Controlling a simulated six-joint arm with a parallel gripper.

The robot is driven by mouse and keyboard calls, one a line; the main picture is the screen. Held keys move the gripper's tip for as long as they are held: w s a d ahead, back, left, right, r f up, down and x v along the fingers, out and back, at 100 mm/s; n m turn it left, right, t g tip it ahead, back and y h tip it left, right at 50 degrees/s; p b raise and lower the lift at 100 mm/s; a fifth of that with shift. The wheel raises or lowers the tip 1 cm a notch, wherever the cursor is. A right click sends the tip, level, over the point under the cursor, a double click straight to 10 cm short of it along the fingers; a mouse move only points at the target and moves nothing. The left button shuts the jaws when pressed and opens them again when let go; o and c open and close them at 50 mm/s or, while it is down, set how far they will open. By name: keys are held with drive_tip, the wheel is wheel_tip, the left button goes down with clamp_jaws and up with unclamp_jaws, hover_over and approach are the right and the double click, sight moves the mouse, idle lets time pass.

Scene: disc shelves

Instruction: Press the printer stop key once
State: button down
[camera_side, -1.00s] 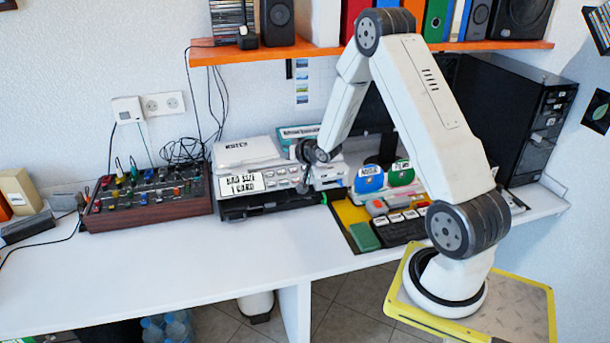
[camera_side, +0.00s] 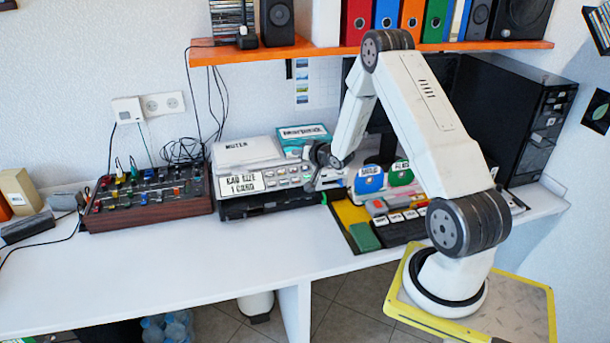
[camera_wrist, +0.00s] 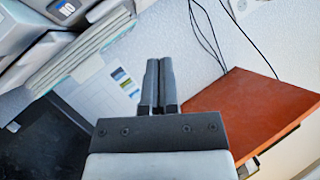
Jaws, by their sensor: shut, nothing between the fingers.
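The printer (camera_side: 238,157) is a white and black machine on the desk, with a display reading "BAD SIZE 1 CARD" (camera_side: 248,184). A row of small keys (camera_side: 283,178) runs along its front panel, right of the display. I cannot read the key labels, so I cannot tell which is the stop key. My gripper (camera_side: 308,186) points down by the right end of the panel and covers part of it. I cannot tell if it touches a key. In the wrist view my gripper (camera_wrist: 159,84) has its two fingers together, with nothing between them.
A teal-topped box (camera_side: 303,132) is behind my gripper. Blue and green holders (camera_side: 369,181) and a yellow-edged tray (camera_side: 347,212) stand to the right. A mixer (camera_side: 147,203) is at the left. The orange shelf (camera_side: 290,50) is above. The front desk (camera_side: 170,265) is clear.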

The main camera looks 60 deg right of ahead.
sight(290, 168)
drive_tip(key=shift+w+d+f, duration=0.5)
drive_tip(key=shift+f, duration=0.75)
drive_tip(key=shift+w+d+f, duration=0.45)
drive_tip(key=shift+f, duration=0.8)
drive_tip(key=shift+w+d+f, duration=0.5)
drive_tip(key=shift+f, duration=0.75)
drive_tip(key=shift+w+d+f, duration=0.15)
drive_tip(key=shift+f, duration=0.25)
drive_tip(key=shift+w+d+f, duration=0.15)
drive_tip(key=shift+f, duration=0.2)
idle(0.5)
drive_tip(key=shift+r, duration=0.15)
drive_tip(key=shift+s+a+r, duration=0.3)
drive_tip(key=shift+r, duration=0.3)
drive_tip(key=shift+r, duration=0.1)
idle(0.4)
drive_tip(key=shift+s+a+r, duration=0.3)
drive_tip(key=shift+r, duration=0.4)
drive_tip(key=shift+s+a+r, duration=0.25)
drive_tip(key=shift+r, duration=0.45)
drive_tip(key=shift+s+a+r, duration=0.3)
drive_tip(key=shift+r, duration=0.4)
